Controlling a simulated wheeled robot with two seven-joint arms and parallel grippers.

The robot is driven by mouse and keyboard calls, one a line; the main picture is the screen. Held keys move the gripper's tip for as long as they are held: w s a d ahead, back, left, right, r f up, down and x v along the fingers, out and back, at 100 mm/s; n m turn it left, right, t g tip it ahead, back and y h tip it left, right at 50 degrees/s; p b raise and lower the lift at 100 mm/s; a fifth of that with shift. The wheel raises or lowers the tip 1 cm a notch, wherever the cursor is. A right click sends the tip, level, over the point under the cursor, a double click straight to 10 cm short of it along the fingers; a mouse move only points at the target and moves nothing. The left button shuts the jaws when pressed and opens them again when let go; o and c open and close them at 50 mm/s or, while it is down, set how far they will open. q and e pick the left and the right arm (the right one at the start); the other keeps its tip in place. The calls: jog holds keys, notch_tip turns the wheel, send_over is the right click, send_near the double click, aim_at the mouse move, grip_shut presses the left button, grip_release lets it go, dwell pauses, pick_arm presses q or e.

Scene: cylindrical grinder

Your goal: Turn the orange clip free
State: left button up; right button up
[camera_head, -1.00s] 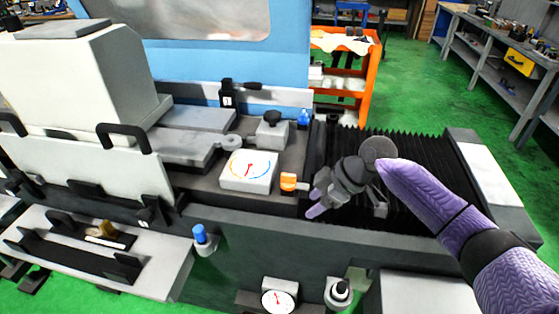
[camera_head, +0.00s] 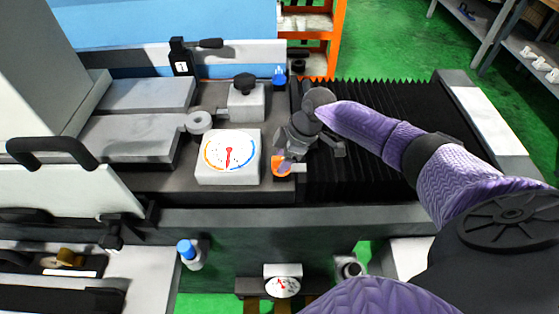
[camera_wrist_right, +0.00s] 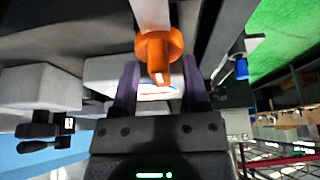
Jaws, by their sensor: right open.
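The orange clip (camera_head: 281,168) sits on the machine bed, right of a white square dial gauge (camera_head: 228,157). My right gripper (camera_head: 287,163) is over it, arm coming in from the right, and partly hides it. In the right wrist view the orange clip (camera_wrist_right: 157,47) is a round collar with a stub, on a pale bar. The stub lies between the two spread purple fingers of my right gripper (camera_wrist_right: 159,75). I see a gap on both sides, so the gripper is open around it. My left gripper is not in view.
Black ribbed bellows (camera_head: 385,130) lie right of the clip. A grey block with a black knob (camera_head: 246,102) and a small blue knob (camera_head: 279,76) stand behind it. A blue-capped part (camera_head: 188,252) and a lower dial (camera_head: 283,285) are on the front.

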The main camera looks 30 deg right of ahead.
jog(key=shift+w+a+f, duration=0.1)
jog(key=shift+a+f, duration=0.1)
jog(key=shift+f, duration=0.4)
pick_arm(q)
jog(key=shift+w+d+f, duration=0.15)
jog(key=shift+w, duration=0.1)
pick_arm(e)
grip_shut()
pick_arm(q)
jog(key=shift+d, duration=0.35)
pick_arm(e)
jog(key=shift+r, duration=0.1)
